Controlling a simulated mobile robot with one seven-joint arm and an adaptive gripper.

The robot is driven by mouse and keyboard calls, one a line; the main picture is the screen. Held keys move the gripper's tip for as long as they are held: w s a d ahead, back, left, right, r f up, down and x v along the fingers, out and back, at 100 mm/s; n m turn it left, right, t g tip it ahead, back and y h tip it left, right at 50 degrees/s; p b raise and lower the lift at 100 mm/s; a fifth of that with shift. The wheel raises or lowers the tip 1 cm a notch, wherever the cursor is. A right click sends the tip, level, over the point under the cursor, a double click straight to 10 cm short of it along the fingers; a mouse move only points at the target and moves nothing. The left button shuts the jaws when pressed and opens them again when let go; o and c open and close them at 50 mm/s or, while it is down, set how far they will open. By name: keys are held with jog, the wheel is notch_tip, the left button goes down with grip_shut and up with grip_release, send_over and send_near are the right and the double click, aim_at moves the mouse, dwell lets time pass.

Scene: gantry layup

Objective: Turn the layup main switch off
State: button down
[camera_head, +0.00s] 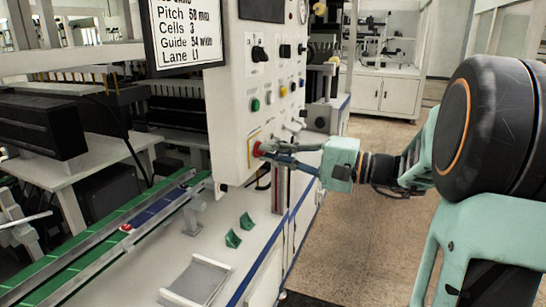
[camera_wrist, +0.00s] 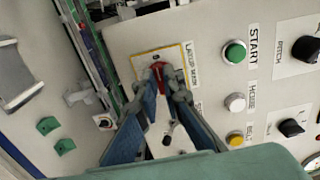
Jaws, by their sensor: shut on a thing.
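The layup main switch is a red handle (camera_wrist: 158,68) on a yellow-edged plate, with a partly readable "LAYUP MAIN" label beside it in the wrist view. In the head view its red part (camera_head: 256,149) shows low on the white control panel (camera_head: 233,105). My gripper (camera_head: 264,151) reaches in from the right, its fingertips at the switch. In the wrist view the two blue-grey fingers (camera_wrist: 159,84) close around the red handle, one on each side. The fingers hide part of the handle, and I cannot tell its exact turn position.
A green START button (camera_wrist: 235,53), a white button (camera_wrist: 235,102), a yellow button (camera_wrist: 235,139) and black knobs (camera_wrist: 292,127) sit close to the right of the switch. Green conveyor strips (camera_head: 95,235) and small green blocks (camera_head: 233,239) lie below. Open floor (camera_head: 345,240) is right of the bench.

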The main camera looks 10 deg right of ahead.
jog(key=c, duration=2.1)
grip_release()
jog(key=v, duration=1.2)
